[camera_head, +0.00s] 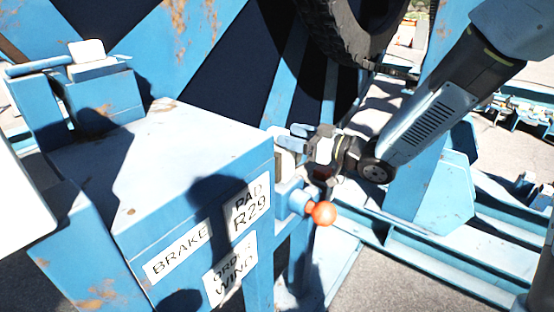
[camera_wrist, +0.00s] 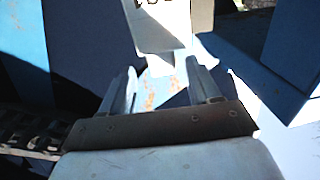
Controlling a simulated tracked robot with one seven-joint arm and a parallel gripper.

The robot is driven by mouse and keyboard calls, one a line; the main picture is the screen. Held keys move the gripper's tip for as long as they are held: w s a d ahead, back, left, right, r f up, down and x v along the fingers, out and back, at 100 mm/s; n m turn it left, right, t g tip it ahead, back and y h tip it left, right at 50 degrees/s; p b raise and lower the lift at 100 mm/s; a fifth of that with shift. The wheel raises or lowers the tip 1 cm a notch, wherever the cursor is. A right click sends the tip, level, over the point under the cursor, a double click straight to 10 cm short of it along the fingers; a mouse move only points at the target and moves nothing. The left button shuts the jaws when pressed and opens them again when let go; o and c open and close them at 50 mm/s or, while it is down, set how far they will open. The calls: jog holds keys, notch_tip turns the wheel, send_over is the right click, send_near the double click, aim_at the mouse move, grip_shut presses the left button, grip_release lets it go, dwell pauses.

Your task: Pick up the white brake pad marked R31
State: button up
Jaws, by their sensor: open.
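My gripper (camera_head: 298,137) is open beside the right end of the blue box in the head view. In the wrist view, the two fingers of my gripper (camera_wrist: 163,85) are apart with nothing between them. A white block (camera_wrist: 165,30) lies just beyond the fingertips there, in line with the gap. Dark characters on it are cut by the top edge, so I cannot read whether they say R31. In the head view, a small pale patch by the fingertips may be this block, mostly hidden by the box corner.
The blue box (camera_head: 150,160) carries labels reading BRAKE, PAD R29 and ORDER WIND. An orange knob (camera_head: 323,213) sticks out just below my gripper. Another white block (camera_head: 86,51), with no marking visible, sits on a blue holder at upper left. The large reel stands behind.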

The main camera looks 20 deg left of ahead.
aim_at(272, 128)
jog(key=shift+w+a+r, duration=0.1)
jog(key=shift+w+a, duration=0.1)
jog(key=shift+a, duration=1.45)
jog(key=shift+w+a, duration=0.2)
jog(key=shift+a, duration=1.4)
grip_shut()
